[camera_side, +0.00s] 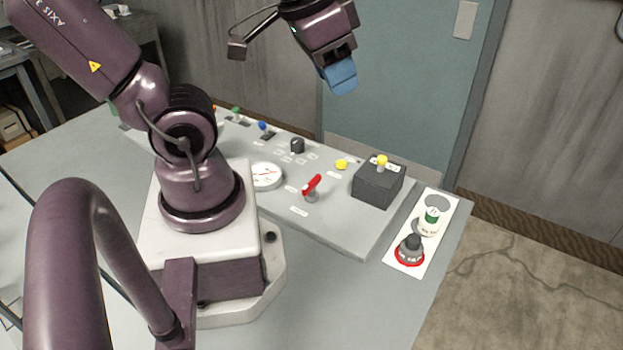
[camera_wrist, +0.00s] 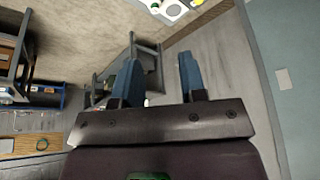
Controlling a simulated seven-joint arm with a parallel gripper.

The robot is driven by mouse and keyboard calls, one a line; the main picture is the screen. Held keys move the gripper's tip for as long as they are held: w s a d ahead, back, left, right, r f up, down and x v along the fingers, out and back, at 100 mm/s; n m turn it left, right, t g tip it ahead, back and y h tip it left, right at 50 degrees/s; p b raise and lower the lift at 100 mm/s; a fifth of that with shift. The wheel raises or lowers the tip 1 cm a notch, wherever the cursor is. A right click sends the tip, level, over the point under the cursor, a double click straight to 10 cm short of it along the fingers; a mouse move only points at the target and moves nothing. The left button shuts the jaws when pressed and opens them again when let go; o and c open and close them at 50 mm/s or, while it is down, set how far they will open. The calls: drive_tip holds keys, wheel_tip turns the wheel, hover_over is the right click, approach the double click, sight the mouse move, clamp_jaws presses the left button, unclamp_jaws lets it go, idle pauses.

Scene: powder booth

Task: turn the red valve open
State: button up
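The red valve (camera_side: 312,184) is a small red lever handle on a short grey stem, standing on the grey panel right of my arm's base in the side view. Its handle slants up to the right. My gripper (camera_side: 341,78), with blue fingers, is high above the panel's back edge, well apart from the valve. In the wrist view, the two fingers of my gripper (camera_wrist: 158,72) stand apart with nothing between them, so it is open and empty. The red valve cannot be made out in the wrist view.
Around the valve are a round white gauge (camera_side: 265,176), a black knob (camera_side: 297,145), a yellow button (camera_side: 341,164) and a dark box (camera_side: 378,186) with a yellow-topped control. A white plate (camera_side: 402,254) at right holds a green-and-white container (camera_side: 431,221) and a dark, red-ringed piece (camera_side: 410,250).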

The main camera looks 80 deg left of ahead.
drive_tip(key=w+a+f+n+g, duration=0.2)
drive_tip(key=a+f+n+g, duration=0.25)
drive_tip(key=a+f, duration=0.4)
drive_tip(key=n+g+h, duration=0.3)
drive_tip(key=h, duration=0.1)
approach(312, 181)
drive_tip(key=x, duration=0.9)
drive_tip(key=shift+d+f, duration=0.1)
clamp_jaws()
